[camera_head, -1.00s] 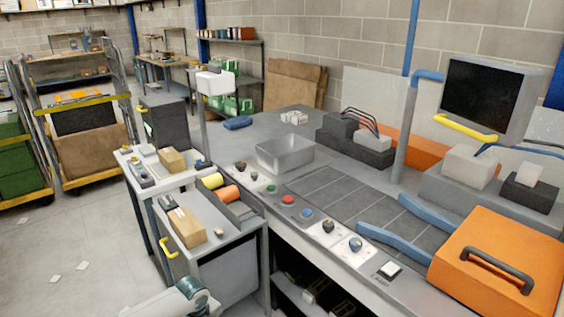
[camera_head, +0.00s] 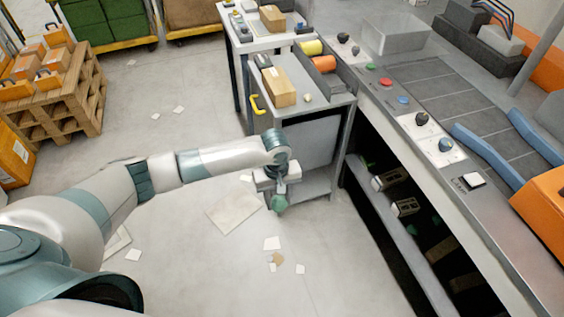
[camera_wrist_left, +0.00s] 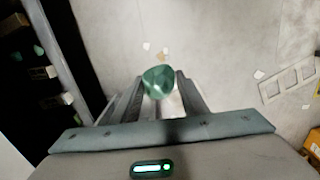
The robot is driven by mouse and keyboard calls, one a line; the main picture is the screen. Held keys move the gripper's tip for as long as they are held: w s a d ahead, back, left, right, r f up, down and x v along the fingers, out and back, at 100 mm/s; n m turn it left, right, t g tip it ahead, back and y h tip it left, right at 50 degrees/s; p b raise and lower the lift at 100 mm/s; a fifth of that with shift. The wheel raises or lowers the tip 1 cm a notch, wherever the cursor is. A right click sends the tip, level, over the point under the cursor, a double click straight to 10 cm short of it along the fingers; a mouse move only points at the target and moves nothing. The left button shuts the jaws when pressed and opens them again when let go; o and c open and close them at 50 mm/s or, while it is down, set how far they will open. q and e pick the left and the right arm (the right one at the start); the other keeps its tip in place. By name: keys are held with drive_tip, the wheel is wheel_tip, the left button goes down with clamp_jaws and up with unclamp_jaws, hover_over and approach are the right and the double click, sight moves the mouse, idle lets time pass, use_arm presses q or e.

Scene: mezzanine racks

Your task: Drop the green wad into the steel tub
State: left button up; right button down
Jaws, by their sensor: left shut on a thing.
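My left gripper (camera_head: 281,196) hangs over the floor in front of the grey cart, pointing down. It is shut on the green wad (camera_head: 279,203), a crumpled green lump. In the left wrist view the wad (camera_wrist_left: 159,82) sits between the two fingertips (camera_wrist_left: 160,90), with the floor behind it. The steel tub (camera_head: 390,34) is an open metal box on the bench at the top, right of centre, well away from the gripper. Its inside is only partly visible. My right gripper is in neither view.
The cart (camera_head: 310,110) carries a cardboard box (camera_head: 278,87) and orange and yellow rolls. The bench edge with its buttons and dark shelf below (camera_head: 405,225) lies right of my gripper. A wooden pallet (camera_head: 60,100) stands at left. Paper scraps lie on open floor.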

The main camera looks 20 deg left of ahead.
use_arm(q)
drive_tip(key=s+r+m+b, duration=0.2)
drive_tip(key=s+r+m, duration=0.1)
drive_tip(key=s, duration=0.4)
drive_tip(key=s+r+m+b, duration=0.1)
drive_tip(key=s+r+m, duration=0.3)
drive_tip(key=s, duration=0.3)
drive_tip(key=shift+r+m+b, duration=0.25)
drive_tip(key=shift+m+b, duration=0.05)
drive_tip(key=shift+b, duration=0.1)
